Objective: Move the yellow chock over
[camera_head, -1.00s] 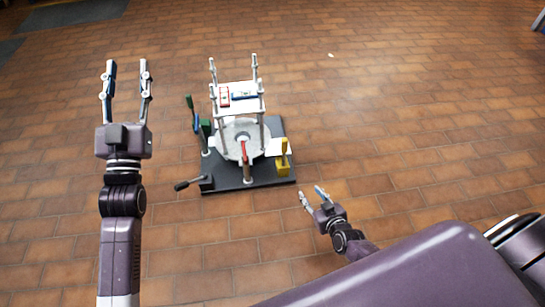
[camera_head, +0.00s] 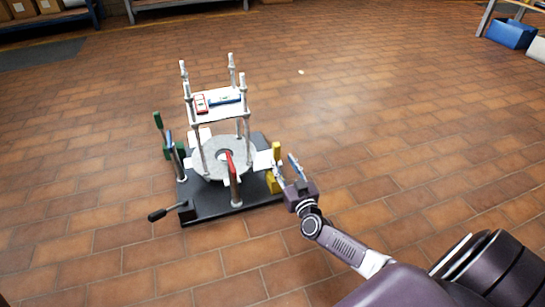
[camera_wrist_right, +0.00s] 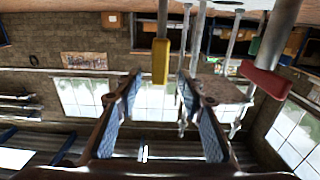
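The yellow chock (camera_head: 275,178) stands upright at the right edge of the dark base plate (camera_head: 208,211), beside the grey round flange (camera_head: 210,171). My right gripper (camera_head: 285,164) is open right beside the chock, one finger overlapping it in the head view. In the right wrist view the yellow chock (camera_wrist_right: 161,58) lies ahead, lined up with the gap between the open fingers of my right gripper (camera_wrist_right: 160,80). The gap is empty. I cannot tell whether a finger touches the chock. My left gripper is out of view.
A red chock (camera_head: 231,163) stands at the front of the flange and a green one (camera_head: 175,151) at the left. Tall posts carry a white shelf (camera_head: 216,106) above. A black-knobbed lever (camera_head: 158,215) sticks out front left. The brick floor around is clear.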

